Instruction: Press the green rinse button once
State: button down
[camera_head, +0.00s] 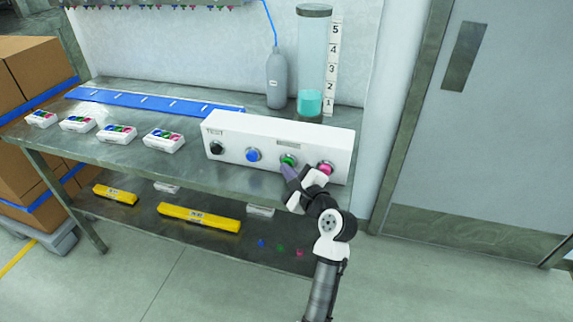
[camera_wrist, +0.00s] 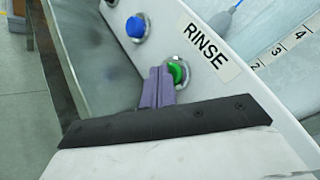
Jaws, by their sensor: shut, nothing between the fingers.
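The green rinse button (camera_head: 288,160) is on the front of a white control box (camera_head: 240,128), between a blue button (camera_head: 253,154) and a pink-red button (camera_head: 325,168). My gripper (camera_head: 288,172) is shut and empty, its purple fingertips at the green button. In the wrist view the green button (camera_wrist: 178,72) shows just beyond and right of the fingertips (camera_wrist: 158,75), under a RINSE label (camera_wrist: 206,47). The fingers hide part of the button. I cannot tell whether they touch it or whether it is pushed in.
A black knob (camera_head: 216,148) sits at the box's left end. A clear cylinder (camera_head: 313,60) with teal liquid, a number scale (camera_head: 333,65) and a grey bottle (camera_head: 277,80) stand behind. Several small button boxes (camera_head: 117,134) line the metal bench (camera_head: 60,143). Yellow bars (camera_head: 198,218) lie on the lower shelf.

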dwell(0.3)
jog(key=shift+s+a+p, duration=0.3)
jog(key=shift+s+p, duration=0.15)
jog(key=shift+s, duration=0.45)
jog(key=shift+s+a+p, duration=0.25)
jog(key=shift+s, duration=0.55)
jog(key=shift+s+a+p, duration=0.25)
jog(key=shift+s, duration=0.5)
jog(key=shift+s+a+p, duration=0.25)
jog(key=shift+s, duration=0.55)
